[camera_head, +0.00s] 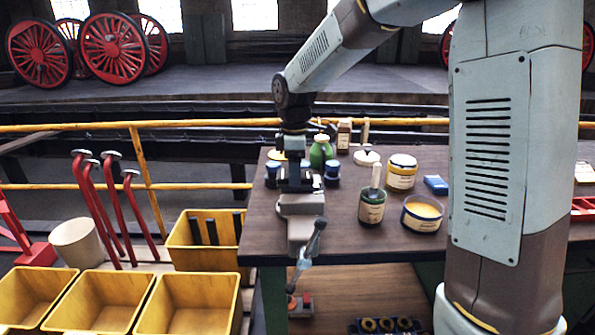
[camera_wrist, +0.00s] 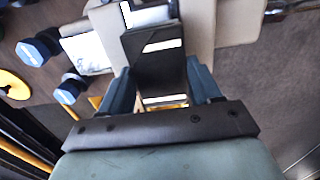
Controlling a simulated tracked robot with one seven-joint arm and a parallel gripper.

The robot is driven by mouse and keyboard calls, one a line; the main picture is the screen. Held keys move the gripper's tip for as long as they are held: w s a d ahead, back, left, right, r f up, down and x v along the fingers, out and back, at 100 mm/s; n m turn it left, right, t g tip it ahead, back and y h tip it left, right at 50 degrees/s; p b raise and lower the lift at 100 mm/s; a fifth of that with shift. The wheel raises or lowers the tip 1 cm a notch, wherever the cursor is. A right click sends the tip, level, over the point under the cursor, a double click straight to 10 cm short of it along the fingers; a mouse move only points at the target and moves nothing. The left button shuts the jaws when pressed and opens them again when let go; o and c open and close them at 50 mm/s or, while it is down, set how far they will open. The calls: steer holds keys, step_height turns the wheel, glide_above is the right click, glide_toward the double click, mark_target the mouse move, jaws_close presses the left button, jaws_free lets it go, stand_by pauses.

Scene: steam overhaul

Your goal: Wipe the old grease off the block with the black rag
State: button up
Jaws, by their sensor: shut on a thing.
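My gripper (camera_head: 295,168) points down over the vise (camera_head: 303,208) at the front left of the workbench. In the wrist view, my gripper (camera_wrist: 163,88) has its two blue-grey fingers on either side of a dark, flat piece, which looks like the black rag (camera_wrist: 154,72). It is shut on this piece. The pale vise body (camera_wrist: 232,28) shows beyond the fingers. A bright metal surface beside the rag may be the block, but the rag and fingers hide most of it. I cannot tell whether the rag touches it, and no grease can be made out.
On the workbench (camera_head: 345,238), blue-topped items flank the vise closely. A green bottle (camera_head: 320,152) stands behind it. A dark green jar (camera_head: 372,205), a yellow-labelled tin (camera_head: 401,172) and an open tin (camera_head: 422,214) stand right. Yellow bins (camera_head: 190,303) and a yellow railing (camera_head: 75,127) are left.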

steer(key=shift+d+r, duration=0.25)
steer(key=shift+r, duration=0.9)
steer(key=shift+d+r, duration=0.3)
steer(key=shift+r, duration=0.9)
steer(key=shift+d+r, duration=0.25)
steer(key=shift+r, duration=0.9)
